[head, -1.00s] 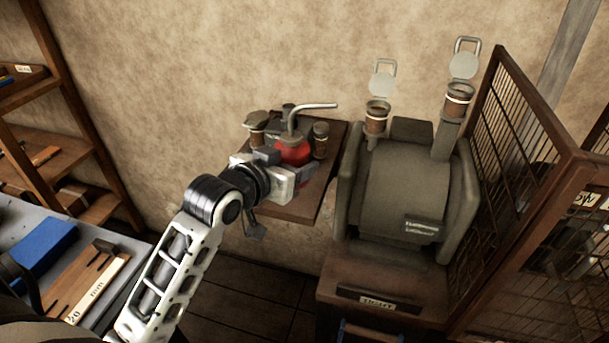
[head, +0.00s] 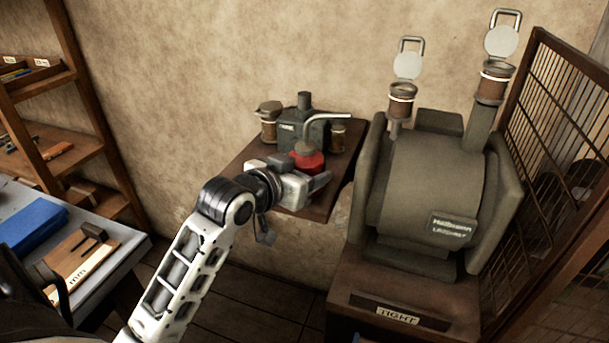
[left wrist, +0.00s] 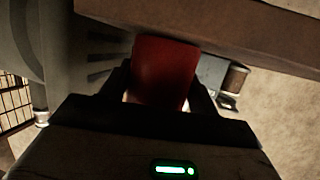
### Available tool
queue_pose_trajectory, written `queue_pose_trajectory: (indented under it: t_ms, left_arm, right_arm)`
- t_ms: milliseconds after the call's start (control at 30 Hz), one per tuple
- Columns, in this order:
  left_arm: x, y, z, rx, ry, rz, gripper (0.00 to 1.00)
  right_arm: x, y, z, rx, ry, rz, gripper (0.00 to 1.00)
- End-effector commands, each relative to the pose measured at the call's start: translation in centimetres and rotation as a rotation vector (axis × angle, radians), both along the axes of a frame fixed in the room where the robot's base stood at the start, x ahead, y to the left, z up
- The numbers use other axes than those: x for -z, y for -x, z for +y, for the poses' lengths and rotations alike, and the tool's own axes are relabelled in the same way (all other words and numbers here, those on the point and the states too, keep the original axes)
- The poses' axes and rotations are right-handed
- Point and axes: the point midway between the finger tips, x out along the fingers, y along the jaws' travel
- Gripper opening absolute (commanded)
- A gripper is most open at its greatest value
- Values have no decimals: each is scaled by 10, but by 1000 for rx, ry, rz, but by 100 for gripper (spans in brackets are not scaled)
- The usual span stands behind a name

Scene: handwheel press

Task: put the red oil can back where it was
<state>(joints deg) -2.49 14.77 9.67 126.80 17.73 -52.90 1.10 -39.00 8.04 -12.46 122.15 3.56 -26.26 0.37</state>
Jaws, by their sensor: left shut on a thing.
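In the left wrist view, the can's red body (left wrist: 163,72) sits between the two dark fingers (left wrist: 160,98). The gripper hides the can's lower part in the head view, so I cannot tell whether its base touches the shelf. My right gripper is not in view.
On the shelf behind the can are a grey-green canister (head: 303,128) and brown jars (head: 268,128) (head: 338,136). A large grey machine (head: 425,195) with two lidded cups stands to the right, beside a mesh cage (head: 545,170). A workbench (head: 125,250) is at the left.

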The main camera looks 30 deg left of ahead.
Motion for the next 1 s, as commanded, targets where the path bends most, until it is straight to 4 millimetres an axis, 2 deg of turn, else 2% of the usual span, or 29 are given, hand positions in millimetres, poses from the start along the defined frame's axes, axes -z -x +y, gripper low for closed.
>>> queue_pose_trajectory:
  t_ms: [133,167,200,233,567,633,767,900,1000]
  left_arm:
    - [2,0,0,0,0,-3,29]
    - [3,0,0,0,0,1,66]
    - [3,0,0,0,0,1,77]
    - [3,0,0,0,0,1,82]
    - [0,0,0,0,0,-1,82]
    - [-2,5,0,0,-1,-1,82]
    - [-8,26,0,-1,-1,1,82]
    - [-18,58,1,0,-4,2,82]
    - [-27,81,1,-1,-1,5,82]
  right_arm:
    - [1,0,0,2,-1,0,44]
    - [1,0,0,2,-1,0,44]
    - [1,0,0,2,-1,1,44]
    - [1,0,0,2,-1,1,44]
    - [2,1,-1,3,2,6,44]
    - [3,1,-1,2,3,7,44]
    - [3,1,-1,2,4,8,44]
    - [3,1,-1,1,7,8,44]
    - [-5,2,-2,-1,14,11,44]
